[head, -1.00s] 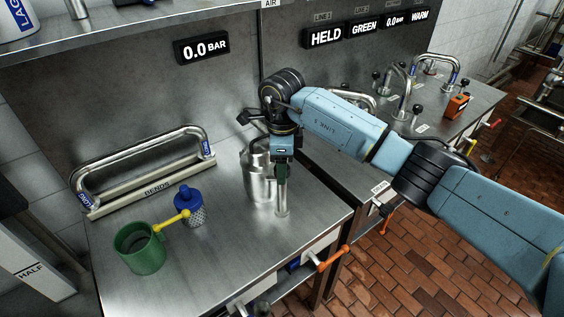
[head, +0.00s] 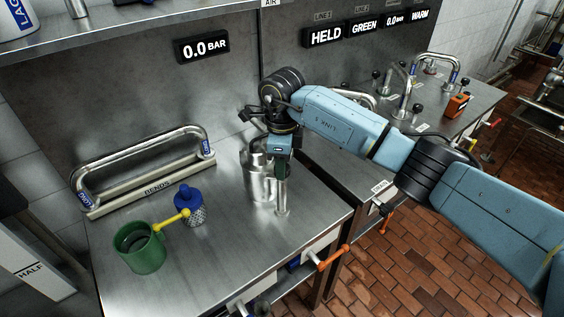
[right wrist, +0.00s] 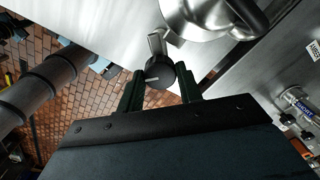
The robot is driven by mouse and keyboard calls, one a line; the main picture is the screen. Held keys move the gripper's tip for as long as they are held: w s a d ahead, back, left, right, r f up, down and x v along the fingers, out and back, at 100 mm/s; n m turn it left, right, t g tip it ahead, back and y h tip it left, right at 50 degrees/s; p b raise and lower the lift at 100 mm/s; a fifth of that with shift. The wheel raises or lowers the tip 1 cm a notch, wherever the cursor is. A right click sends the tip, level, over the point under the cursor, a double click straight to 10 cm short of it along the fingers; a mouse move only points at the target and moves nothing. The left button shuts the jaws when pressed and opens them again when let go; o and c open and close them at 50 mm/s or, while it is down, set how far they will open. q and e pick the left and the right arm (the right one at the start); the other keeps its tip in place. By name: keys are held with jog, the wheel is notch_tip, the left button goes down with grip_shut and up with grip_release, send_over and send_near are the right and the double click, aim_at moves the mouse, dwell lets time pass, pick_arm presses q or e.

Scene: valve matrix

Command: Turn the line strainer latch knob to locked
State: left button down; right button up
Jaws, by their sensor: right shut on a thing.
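The black latch knob (right wrist: 159,72) shows in the right wrist view, with a pale mark across it and a short steel piece above it. My right gripper (right wrist: 160,88) is shut on the knob, one dark finger on each side. In the head view my right gripper (head: 282,172) points down above a short steel post (head: 283,205) at the bench's right side. The gripper hides the knob there. A steel strainer body (head: 257,183) stands just left of the gripper. My left gripper is not in view.
An orange-handled valve (head: 332,257) juts from the front edge. The front middle of the bench is clear.

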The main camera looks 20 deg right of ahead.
jog(key=m, duration=0.5)
jog(key=shift+m, duration=1.9)
jog(key=o, duration=1)
notch_tip(320, 180, up, 14)
jog(key=shift+f+b, duration=0.25)
jog(key=shift+b, duration=0.3)
